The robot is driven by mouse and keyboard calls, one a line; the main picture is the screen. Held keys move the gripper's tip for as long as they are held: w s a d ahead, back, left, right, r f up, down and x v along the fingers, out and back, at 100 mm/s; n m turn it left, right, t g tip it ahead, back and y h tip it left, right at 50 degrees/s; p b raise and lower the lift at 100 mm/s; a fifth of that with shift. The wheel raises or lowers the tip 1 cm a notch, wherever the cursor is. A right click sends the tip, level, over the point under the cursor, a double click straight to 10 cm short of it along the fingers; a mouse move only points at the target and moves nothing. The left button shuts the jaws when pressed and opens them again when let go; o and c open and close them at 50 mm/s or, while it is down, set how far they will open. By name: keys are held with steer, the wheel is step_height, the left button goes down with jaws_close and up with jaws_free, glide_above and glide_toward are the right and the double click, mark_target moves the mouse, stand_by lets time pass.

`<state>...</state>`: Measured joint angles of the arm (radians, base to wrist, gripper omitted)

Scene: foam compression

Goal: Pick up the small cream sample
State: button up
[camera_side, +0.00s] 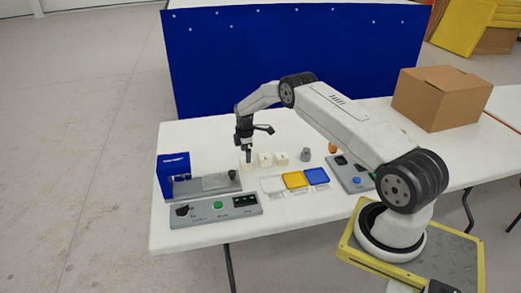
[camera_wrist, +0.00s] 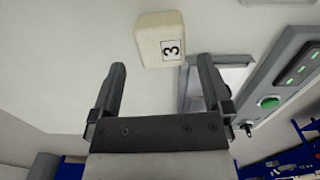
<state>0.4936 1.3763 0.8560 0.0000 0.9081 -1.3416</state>
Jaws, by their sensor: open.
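Three cream blocks stand in a row on the white table in the side view: a left one (camera_side: 243,164), a middle one (camera_side: 265,159) and a right one (camera_side: 280,158). They look close in size there. My gripper (camera_side: 248,158) points down at the left block and partly hides it. In the wrist view, a cream block (camera_wrist: 160,40) with a black "3" label lies just beyond the fingertips, roughly centred across the gap. My gripper (camera_wrist: 161,66) is open there, with nothing between its fingers. I cannot tell the height gap to the block.
A blue press-like machine (camera_side: 173,175) stands at the table's left, behind a grey control panel (camera_side: 216,208). White (camera_side: 272,185), yellow (camera_side: 295,180) and blue (camera_side: 317,176) trays lie in front of the blocks. A grey weight-like piece (camera_side: 305,155) stands right of them.

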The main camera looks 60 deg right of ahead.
steer(key=shift+s+f, duration=0.1)
steer(key=shift+f, duration=2.05)
steer(key=c, duration=1.1)
steer(key=shift+r, duration=0.15)
